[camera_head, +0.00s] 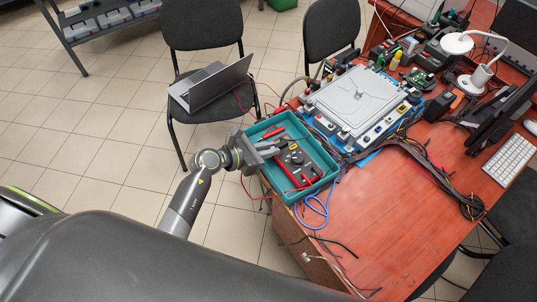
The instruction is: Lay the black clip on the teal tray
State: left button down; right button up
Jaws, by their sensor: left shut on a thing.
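The teal tray (328,187) sits at the left edge of the red-brown table. It holds a dark multimeter with red edges (296,163) and a red bar-like thing near its far end. My left gripper (279,146) reaches in from the left over the tray's left wall and is shut on a small dark thing, taken as the black clip. The clip is hard to make out against the multimeter, and I cannot tell whether it touches anything in the tray. My right gripper is not in view.
A large grey-white unit (355,100) stands just behind the tray. Blue wire (318,212) loops over the table by the tray's near corner. Black cables (430,165) run across the table on the right. A chair with a laptop (208,85) stands at the left. The table's front is mostly clear.

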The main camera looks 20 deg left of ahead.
pick_arm(q)
notch_tip(320, 180, down, 3)
jog(key=shift+f, duration=0.15)
jog(key=shift+f+b, duration=0.45)
jog(key=c, duration=1.4)
grip_release()
jog(key=shift+r, duration=0.1)
jog(key=shift+c, duration=0.2)
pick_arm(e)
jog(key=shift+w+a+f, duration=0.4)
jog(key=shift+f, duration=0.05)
pick_arm(q)
jog(key=shift+r, duration=0.1)
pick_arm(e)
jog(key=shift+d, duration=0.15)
